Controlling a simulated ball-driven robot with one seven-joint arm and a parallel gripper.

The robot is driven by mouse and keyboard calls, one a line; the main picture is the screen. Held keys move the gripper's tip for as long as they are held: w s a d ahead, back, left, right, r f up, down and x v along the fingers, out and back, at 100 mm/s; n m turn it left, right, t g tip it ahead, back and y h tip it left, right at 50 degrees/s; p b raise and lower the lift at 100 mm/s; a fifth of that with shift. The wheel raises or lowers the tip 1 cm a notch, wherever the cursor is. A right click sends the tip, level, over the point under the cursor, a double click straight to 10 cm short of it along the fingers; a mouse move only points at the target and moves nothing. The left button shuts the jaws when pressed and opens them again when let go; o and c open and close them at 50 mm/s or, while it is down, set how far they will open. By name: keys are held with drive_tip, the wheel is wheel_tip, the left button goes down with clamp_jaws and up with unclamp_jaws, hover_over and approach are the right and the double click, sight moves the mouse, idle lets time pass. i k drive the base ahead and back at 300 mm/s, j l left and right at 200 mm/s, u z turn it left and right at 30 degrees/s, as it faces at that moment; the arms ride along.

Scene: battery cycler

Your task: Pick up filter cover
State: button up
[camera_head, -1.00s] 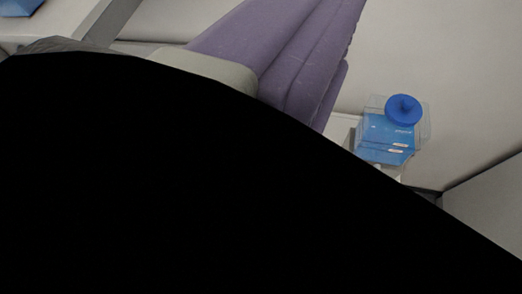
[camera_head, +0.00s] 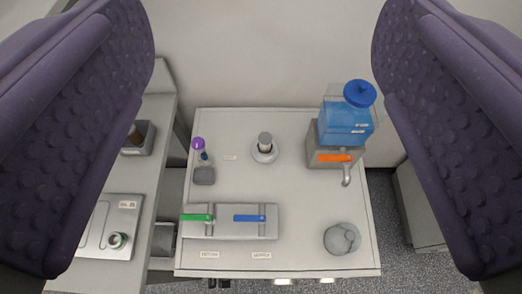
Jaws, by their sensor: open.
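My gripper (camera_head: 262,150) is open, its two purple ribbed fingers wide apart at the left and right edges of the view. Nothing is between them but the table seen beyond. No part is clearly marked as the filter cover, and I cannot tell which it is. A round grey lumpy piece (camera_head: 341,239) lies at the table's front right. A grey cylinder on a round flanged base (camera_head: 265,149) stands near the back middle. A round blue knobbed lid (camera_head: 360,93) sits on top of a blue liquid tank (camera_head: 346,122) at the back right.
The pale table (camera_head: 300,190) also holds a grey block with green and blue handles (camera_head: 235,221), a purple-topped vial (camera_head: 199,148) and a small grey block (camera_head: 204,176). A side counter (camera_head: 150,225) stands left. The table's middle right is clear.

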sight(344, 238)
drive_tip(key=k+l+z, duration=0.25)
drive_tip(key=k, duration=0.2)
drive_tip(key=k+l+z, duration=0.25)
drive_tip(key=k, duration=0.25)
drive_tip(key=i+l+u, duration=0.2)
drive_tip(key=i+u, duration=0.15)
drive_tip(key=i+l+u, duration=0.7)
drive_tip(key=i+l, duration=0.15)
